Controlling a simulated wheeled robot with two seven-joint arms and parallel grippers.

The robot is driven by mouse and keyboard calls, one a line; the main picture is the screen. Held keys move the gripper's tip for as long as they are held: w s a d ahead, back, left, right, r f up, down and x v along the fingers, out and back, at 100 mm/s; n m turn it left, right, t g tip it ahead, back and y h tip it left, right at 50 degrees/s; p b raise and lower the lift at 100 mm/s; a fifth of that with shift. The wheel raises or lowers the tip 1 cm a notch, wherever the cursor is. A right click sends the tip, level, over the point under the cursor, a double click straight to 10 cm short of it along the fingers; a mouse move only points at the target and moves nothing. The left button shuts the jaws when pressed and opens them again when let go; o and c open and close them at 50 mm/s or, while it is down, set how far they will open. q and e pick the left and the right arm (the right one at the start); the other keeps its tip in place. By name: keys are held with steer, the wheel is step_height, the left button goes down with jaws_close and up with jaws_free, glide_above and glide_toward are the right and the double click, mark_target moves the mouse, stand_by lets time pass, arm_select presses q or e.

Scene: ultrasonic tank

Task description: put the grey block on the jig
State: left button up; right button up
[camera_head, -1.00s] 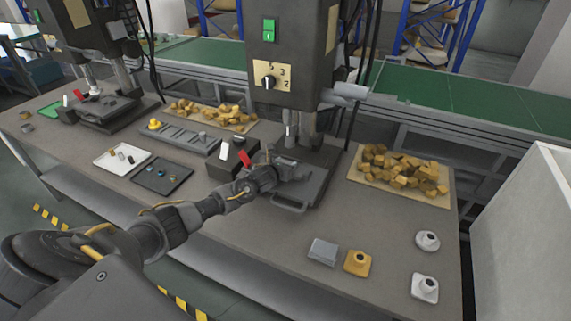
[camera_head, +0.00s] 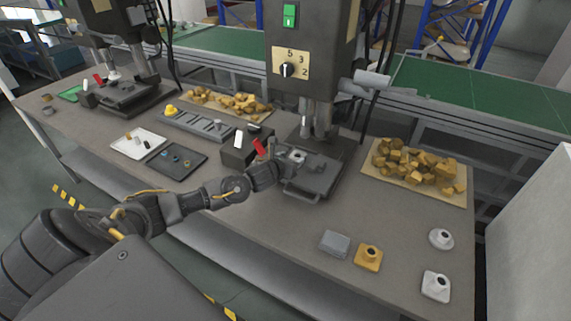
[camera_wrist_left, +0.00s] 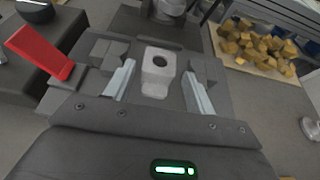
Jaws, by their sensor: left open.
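A light grey block (camera_wrist_left: 158,72) with a round dark hole in its top sits on the dark jig (camera_wrist_left: 222,100) in the left wrist view. It shows small in the head view (camera_head: 298,156), on the jig (camera_head: 312,184) under the near press. My left gripper (camera_head: 287,161) is at the jig's left side, low over it. In the left wrist view its two fingers (camera_wrist_left: 157,88) stand apart on either side of the block, with gaps visible. The block's lower part is partly hidden. My right gripper is not in view.
A flat grey box (camera_head: 334,243), a yellow part (camera_head: 368,257) and two white parts (camera_head: 441,238) (camera_head: 436,286) stand on the front right table. A red lever (camera_wrist_left: 38,52) rises close left of my gripper. A board of yellow pieces (camera_head: 415,168) lies right of the press.

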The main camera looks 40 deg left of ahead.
arm_select(q)
steer(key=shift+b+v, duration=0.3)
steer(key=shift+v, duration=1.75)
steer(key=shift+w+d, duration=0.1)
steer(key=shift+d, duration=0.05)
